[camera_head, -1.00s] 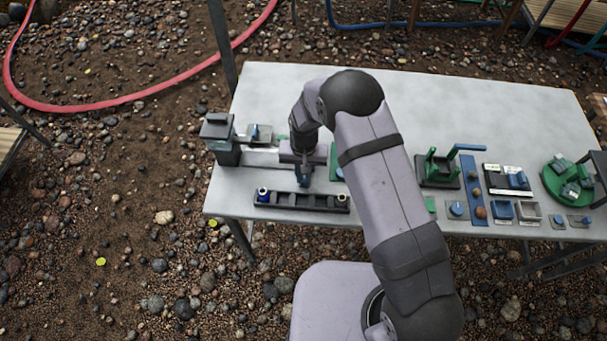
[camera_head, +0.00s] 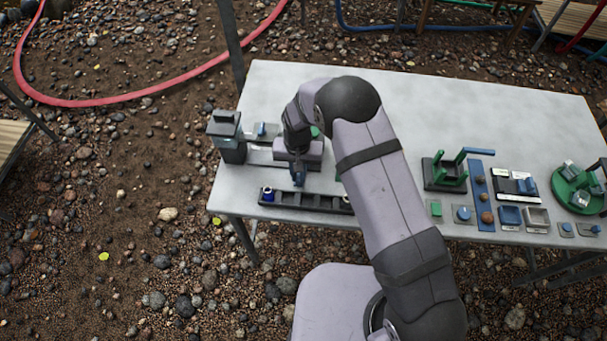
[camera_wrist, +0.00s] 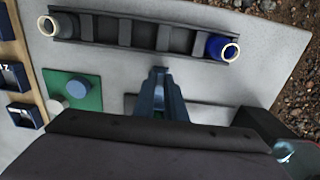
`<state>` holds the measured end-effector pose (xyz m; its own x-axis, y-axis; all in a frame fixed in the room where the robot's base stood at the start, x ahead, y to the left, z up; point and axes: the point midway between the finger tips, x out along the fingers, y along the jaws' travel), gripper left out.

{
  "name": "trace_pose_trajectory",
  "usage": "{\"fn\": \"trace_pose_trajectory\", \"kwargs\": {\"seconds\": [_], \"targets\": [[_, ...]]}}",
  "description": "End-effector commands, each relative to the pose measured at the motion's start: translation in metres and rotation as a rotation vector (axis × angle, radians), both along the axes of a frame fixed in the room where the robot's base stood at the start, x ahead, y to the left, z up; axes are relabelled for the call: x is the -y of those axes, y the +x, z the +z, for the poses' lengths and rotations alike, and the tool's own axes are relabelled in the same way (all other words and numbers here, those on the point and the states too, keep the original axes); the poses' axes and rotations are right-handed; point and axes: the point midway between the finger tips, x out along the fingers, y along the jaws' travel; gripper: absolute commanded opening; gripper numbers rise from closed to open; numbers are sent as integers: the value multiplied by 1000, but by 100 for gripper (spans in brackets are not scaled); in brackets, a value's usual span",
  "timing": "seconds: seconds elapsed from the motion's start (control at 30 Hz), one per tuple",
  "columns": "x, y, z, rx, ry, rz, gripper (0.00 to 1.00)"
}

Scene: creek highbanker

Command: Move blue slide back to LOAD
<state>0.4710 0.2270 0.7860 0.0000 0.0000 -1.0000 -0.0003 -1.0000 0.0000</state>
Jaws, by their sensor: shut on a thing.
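My gripper (camera_head: 298,180) points down over the left part of the table, above a pale flat track (camera_head: 262,157). It is shut on the blue slide, which the fingers and wrist almost wholly hide. In the wrist view the dark blue fingertips (camera_wrist: 160,78) are close together, and the track (camera_wrist: 205,113) runs to the right from under them. The dark block station (camera_head: 228,135) stands at the track's left end. I cannot read a LOAD mark in either view.
A dark rack (camera_head: 300,200) with a blue-sided cup (camera_wrist: 222,47) at one end lies in front of the gripper. A green plate with a round blue knob (camera_wrist: 77,88) is beside it. Several fixtures crowd the table's right side. The table's back (camera_head: 440,105) is clear.

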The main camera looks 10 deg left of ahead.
Motion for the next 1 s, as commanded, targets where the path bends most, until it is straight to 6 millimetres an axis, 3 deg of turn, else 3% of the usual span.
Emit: {"fn": "trace_pose_trajectory", "kwargs": {"seconds": [1.0], "targets": [[-54, 0, -1, 0, 0, 0, 0]]}}
